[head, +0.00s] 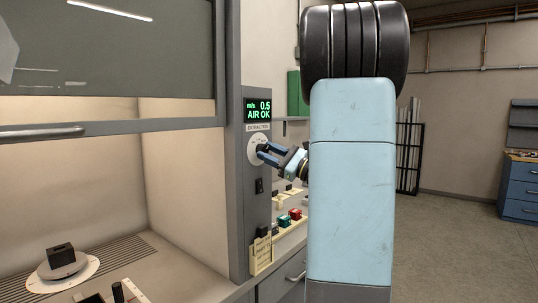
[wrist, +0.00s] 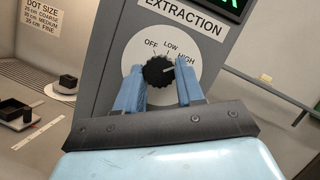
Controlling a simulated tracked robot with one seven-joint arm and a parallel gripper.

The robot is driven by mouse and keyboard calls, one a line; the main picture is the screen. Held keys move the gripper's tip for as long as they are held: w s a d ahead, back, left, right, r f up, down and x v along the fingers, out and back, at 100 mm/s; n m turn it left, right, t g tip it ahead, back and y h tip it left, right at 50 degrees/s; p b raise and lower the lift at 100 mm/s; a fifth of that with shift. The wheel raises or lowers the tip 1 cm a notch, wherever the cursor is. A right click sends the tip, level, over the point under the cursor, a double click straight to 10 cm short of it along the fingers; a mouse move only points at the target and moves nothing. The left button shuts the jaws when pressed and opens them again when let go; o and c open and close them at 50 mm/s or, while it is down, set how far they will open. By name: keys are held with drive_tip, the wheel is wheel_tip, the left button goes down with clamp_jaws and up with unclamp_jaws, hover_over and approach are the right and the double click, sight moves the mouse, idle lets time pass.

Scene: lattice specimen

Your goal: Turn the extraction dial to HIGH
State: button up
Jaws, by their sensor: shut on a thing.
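The extraction dial is a black ridged knob (wrist: 158,72) on a round white plate marked OFF, LOW and HIGH. A pale mark on the knob's right side faces roughly toward HIGH. My gripper (wrist: 160,80) has its blue fingers on either side of the knob and is shut on it. In the head view, the white dial plate (head: 253,145) sits on the grey post below the display, and my gripper (head: 264,150) reaches it from the right. The knob is mostly hidden there.
The green display (head: 258,110) reads 0.5 m/s and AIR OK. A black switch (head: 259,186) is below the dial. The fume hood's sash (head: 120,60) is left of the post. Red and green items (head: 290,217) stand on a ledge near my arm.

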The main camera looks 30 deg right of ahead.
drive_tip(key=shift+a+f, duration=0.1)
drive_tip(key=shift+f, duration=0.1)
drive_tip(key=o, duration=1)
drive_tip(key=shift+r, duration=0.1)
drive_tip(key=shift+o, duration=0.2)
drive_tip(key=v, duration=1.3)
drive_tip(key=shift+s+f, duration=0.25)
drive_tip(key=shift+s, duration=0.05)
